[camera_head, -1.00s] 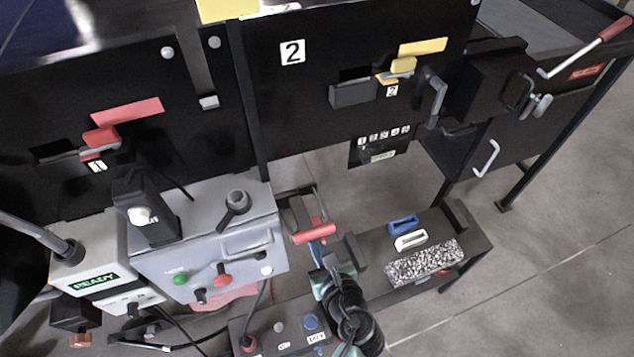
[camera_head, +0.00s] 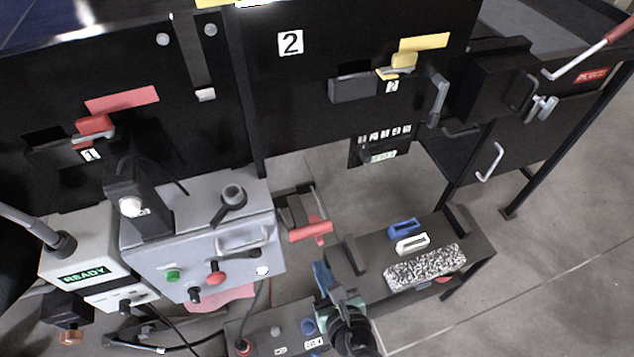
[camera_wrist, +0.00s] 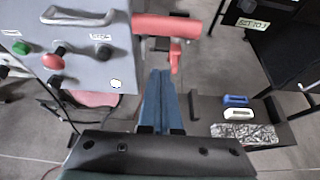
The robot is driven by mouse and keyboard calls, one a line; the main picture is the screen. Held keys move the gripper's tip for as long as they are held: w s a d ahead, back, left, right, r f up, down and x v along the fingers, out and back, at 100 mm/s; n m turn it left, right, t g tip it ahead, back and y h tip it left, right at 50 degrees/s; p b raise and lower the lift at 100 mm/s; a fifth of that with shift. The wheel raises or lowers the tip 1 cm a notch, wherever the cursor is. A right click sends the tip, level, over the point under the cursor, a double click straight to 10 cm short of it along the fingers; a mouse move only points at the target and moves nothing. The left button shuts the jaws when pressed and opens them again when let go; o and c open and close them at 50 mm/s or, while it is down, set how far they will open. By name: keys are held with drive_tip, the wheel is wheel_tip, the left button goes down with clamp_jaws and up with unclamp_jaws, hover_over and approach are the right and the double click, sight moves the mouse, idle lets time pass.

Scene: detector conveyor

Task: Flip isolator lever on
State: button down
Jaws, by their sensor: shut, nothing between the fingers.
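A red-handled lever (camera_head: 310,231) on a grey frame stands just right of the grey control box (camera_head: 205,245) in the head view. In the wrist view its red grip (camera_wrist: 165,26) lies crosswise beyond my fingers, with a red arm hanging at its right end. Which lever is the isolator is not readable; another red-gripped lever (camera_head: 590,50) sits at the upper right. My gripper (camera_head: 320,268) is shut and empty, below the near red lever. Its blue fingers (camera_wrist: 160,74) lie together and seem apart from the red grip.
The control box carries a green button (camera_head: 173,275), a red knob (camera_head: 216,274) and a black rotary handle (camera_head: 230,203). A dark bench (camera_head: 352,258) with blue and white blocks stands to the right. Black panels rise behind. A lower button box (camera_head: 275,335) is near my arm.

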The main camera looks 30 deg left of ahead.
drive_tip(key=v, duration=0.4)
drive_tip(key=shift+r, duration=0.15)
idle(0.4)
